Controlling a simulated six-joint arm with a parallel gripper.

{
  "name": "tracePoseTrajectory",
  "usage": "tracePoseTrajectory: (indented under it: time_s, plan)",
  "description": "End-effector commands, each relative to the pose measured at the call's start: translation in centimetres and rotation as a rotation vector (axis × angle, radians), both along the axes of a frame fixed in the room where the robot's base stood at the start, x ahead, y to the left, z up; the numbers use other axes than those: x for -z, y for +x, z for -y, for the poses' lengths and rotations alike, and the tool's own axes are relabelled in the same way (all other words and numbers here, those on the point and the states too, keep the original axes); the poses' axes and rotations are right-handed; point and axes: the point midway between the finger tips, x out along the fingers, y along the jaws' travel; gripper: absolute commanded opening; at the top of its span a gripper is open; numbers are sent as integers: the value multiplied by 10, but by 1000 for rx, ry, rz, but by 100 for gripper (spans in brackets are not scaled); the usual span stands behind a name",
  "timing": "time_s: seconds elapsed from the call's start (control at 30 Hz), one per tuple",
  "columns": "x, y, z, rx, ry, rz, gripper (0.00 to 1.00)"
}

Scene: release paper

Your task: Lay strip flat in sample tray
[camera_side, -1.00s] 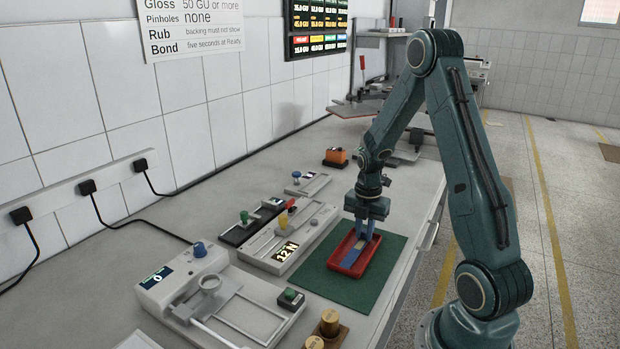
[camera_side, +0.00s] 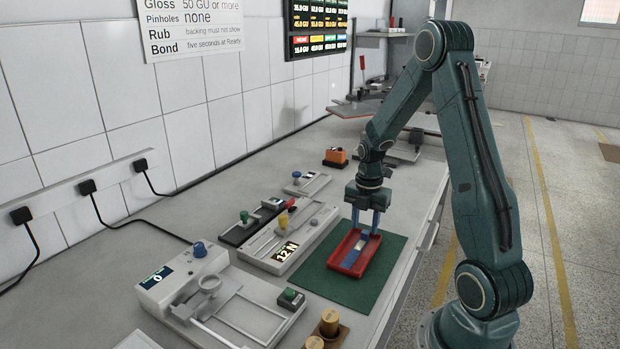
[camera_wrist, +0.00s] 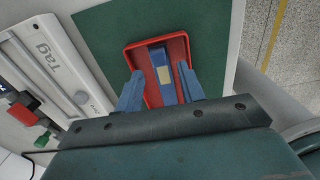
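The red tray (camera_side: 345,271) sits on the green mat; it also shows in the wrist view (camera_wrist: 139,58). The blue strip (camera_side: 352,257) with a pale patch lies inside the tray and looks flat, running along its length. In the wrist view the strip (camera_wrist: 159,55) is between my fingers and apart from them. My gripper (camera_side: 365,234) is just above the far half of the tray, pointing down. Its two fingers are spread in the wrist view (camera_wrist: 161,76), open and empty. The strip's near end is partly hidden by my gripper in the wrist view.
The green mat (camera_side: 316,269) has free room around the tray. A grey device with a yellow knob (camera_side: 291,205) stands left of the mat. The bench edge is at the right.

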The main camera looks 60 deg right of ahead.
Motion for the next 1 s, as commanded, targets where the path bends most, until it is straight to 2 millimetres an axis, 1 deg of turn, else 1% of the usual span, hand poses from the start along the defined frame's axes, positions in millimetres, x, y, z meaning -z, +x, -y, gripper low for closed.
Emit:
tracePoseTrajectory:
  time_s: [0.03,0.3,0.5,0.7,1.0]
  plan:
    - [-8,1,0,0,-3,3,39]
    - [-53,1,1,0,-3,4,39]
    - [-79,1,1,0,-2,3,39]
    - [-92,0,0,0,-1,1,39]
    - [-94,0,0,0,0,0,39]
